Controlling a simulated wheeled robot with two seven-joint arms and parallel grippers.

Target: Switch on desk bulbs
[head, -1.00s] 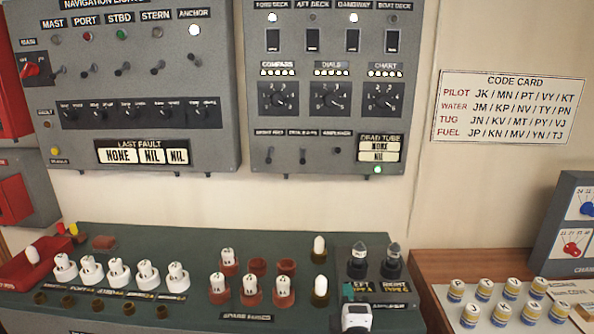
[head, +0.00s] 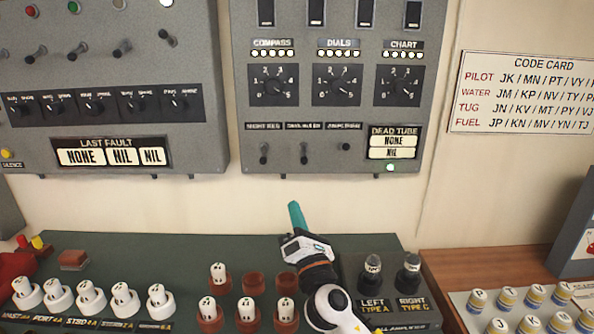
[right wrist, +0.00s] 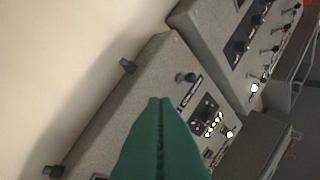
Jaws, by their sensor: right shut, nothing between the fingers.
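The grey switch panel (head: 310,180) on the wall carries a bottom row of three small toggles. The left one is labelled night red (head: 264,152). The middle toggle (head: 304,152) has a blurred label that may read desk bulbs. The right one is labelled amplifier (head: 346,146). My right gripper (head: 296,212) is shut and empty, its green fingertips pointing up just below the panel, under the middle toggle and apart from it. In the right wrist view its green fingers (right wrist: 160,105) point toward the panel, with one toggle (right wrist: 186,77) close by. My left gripper is not in view.
Above the toggles are compass, dials and chart knobs (head: 336,85) with lit lamps. A dead tube display (head: 393,147) sits at right. Below, the green desk (head: 190,255) holds white fuses and two dark tubes. A code card (head: 520,92) hangs at right.

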